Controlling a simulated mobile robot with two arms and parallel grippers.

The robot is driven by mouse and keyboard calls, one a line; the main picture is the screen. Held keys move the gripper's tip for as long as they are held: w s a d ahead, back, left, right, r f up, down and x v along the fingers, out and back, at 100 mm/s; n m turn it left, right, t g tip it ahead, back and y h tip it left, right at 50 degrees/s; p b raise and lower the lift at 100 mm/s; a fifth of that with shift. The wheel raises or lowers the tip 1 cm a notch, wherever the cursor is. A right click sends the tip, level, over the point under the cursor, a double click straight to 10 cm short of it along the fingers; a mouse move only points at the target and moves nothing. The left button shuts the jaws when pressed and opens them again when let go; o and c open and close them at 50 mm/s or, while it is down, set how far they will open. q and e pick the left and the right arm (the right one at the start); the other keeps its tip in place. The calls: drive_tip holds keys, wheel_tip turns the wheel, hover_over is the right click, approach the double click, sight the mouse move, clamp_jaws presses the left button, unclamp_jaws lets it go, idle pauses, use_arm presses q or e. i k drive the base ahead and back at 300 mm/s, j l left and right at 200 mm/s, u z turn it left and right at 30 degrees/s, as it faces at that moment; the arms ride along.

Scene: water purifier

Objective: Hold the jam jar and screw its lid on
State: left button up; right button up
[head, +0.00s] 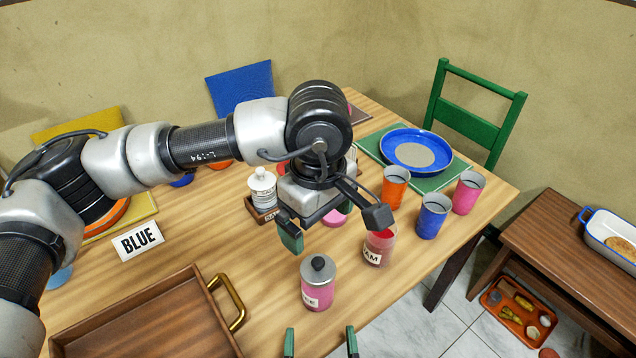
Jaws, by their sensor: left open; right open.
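The jam jar (379,248), clear with red contents and a label reading "AM", stands upright on the table. Its top looks open, with no lid seen on it. A pink round piece (335,219), possibly the lid, lies on the table behind my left gripper, partly hidden. My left gripper (334,228) is open and empty, pointing down above the table; one finger is near the jam jar, the other to the left of the pink piece. My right gripper (320,342) shows only as two spread green fingertips at the bottom edge, open and empty, below a pink canister.
The pink canister (318,290) with a grey lid and black knob stands between the grippers. A white bottle (262,187) in a wooden holder is behind. Orange (395,187), blue (432,217) and pink (468,192) cups stand right. A wooden tray (150,310) with a brass handle is front left.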

sight(379, 248)
drive_tip(key=k+l, duration=0.1)
drive_tip(key=k, duration=1.4)
